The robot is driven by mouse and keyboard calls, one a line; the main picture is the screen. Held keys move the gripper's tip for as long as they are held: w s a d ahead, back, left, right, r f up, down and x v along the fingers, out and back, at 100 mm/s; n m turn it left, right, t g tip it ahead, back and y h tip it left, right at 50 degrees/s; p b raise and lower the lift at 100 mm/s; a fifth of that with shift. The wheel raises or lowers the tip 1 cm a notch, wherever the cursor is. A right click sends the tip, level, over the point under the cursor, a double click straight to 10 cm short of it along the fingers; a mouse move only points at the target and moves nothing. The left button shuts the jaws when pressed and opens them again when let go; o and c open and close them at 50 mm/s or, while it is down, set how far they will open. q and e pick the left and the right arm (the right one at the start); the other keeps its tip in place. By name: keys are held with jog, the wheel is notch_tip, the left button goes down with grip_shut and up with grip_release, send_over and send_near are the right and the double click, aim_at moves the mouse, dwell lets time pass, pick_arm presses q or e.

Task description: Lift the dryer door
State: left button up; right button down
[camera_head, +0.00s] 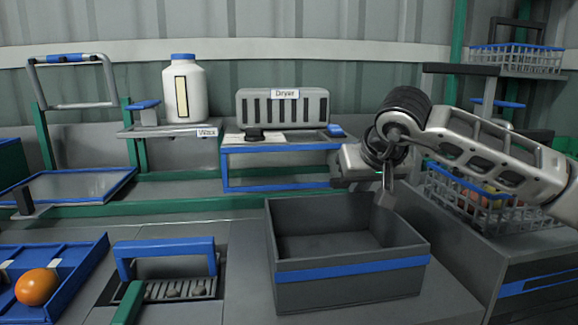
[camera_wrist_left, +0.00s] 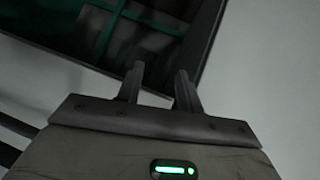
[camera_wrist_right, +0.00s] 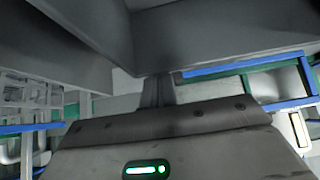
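The dryer (camera_head: 283,108) is a grey slotted box labelled "Dryer" at the back, above a blue-framed stand (camera_head: 275,168). I cannot tell which part is its door. My right gripper (camera_head: 384,196) points down at the back right of an open grey bin with a blue band (camera_head: 350,273), in front of and right of the dryer. In the right wrist view its fingers (camera_wrist_right: 158,90) are together, with no held thing visible. My left gripper is outside the head view. In the left wrist view its fingers (camera_wrist_left: 159,84) are apart and nothing is between them.
A white jar with a blue lid (camera_head: 185,90) stands left of the dryer on a shelf marked "Wax". A wire basket (camera_head: 490,200) stands right.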

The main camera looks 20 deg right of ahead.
jog(key=shift+p+v, duration=0.4)
jog(key=shift+v, duration=0.45)
jog(key=shift+r, duration=0.15)
notch_tip(320, 180, up, 7)
jog(key=p, duration=0.6)
jog(key=shift+s, duration=0.25)
jog(key=s+a+b, duration=0.1)
jog(key=s, duration=0.4)
jog(key=shift+s+a, duration=0.25)
jog(key=shift+s, duration=0.15)
dwell(0.3)
dwell(0.4)
